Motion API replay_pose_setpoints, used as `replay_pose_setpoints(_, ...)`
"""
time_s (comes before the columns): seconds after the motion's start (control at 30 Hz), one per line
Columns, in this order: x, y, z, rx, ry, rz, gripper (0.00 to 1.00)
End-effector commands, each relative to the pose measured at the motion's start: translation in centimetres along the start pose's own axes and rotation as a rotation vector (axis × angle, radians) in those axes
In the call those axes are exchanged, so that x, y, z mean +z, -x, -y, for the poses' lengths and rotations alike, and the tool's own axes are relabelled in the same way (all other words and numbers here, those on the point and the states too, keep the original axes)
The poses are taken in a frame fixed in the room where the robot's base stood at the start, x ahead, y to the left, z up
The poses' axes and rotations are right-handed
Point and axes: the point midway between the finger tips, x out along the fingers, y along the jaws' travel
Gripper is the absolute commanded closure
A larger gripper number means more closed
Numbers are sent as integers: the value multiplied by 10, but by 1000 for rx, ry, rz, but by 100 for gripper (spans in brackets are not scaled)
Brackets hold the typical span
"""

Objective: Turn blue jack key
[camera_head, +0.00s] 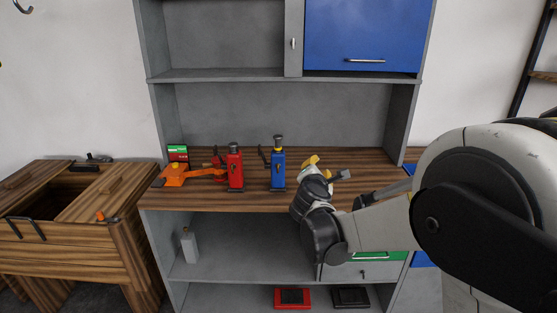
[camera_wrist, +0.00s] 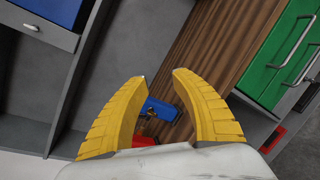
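The blue jack (camera_head: 278,167) stands upright on the wooden counter in the head view, with a dark top and a black piece at its left side. In the wrist view the blue jack (camera_wrist: 167,109) shows between my yellow fingers, partly hidden by them. A small dark and brassy part on it may be the key; I cannot tell. My gripper (camera_head: 312,161) is just right of the blue jack, apart from it. In the wrist view my gripper (camera_wrist: 160,74) has its fingertips apart with nothing held between them.
A red jack (camera_head: 235,167) stands close left of the blue one. Further left are an orange tool (camera_head: 174,176) and a green-and-red box (camera_head: 178,153). The counter (camera_head: 365,158) is mostly bare at right. A grey shelf board (camera_head: 230,75) is above.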

Motion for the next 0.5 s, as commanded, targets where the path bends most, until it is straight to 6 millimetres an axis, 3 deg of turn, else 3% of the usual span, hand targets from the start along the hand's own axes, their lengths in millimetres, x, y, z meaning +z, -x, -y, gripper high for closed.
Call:
replay_pose_setpoints(0.1, -52, -30, -23, 113, 303, 24, 69)
replay_pose_setpoints(0.3, -125, -50, -37, 247, 695, 82, 69)
replay_pose_setpoints(0.5, -154, -56, -39, 293, 835, 108, 69)
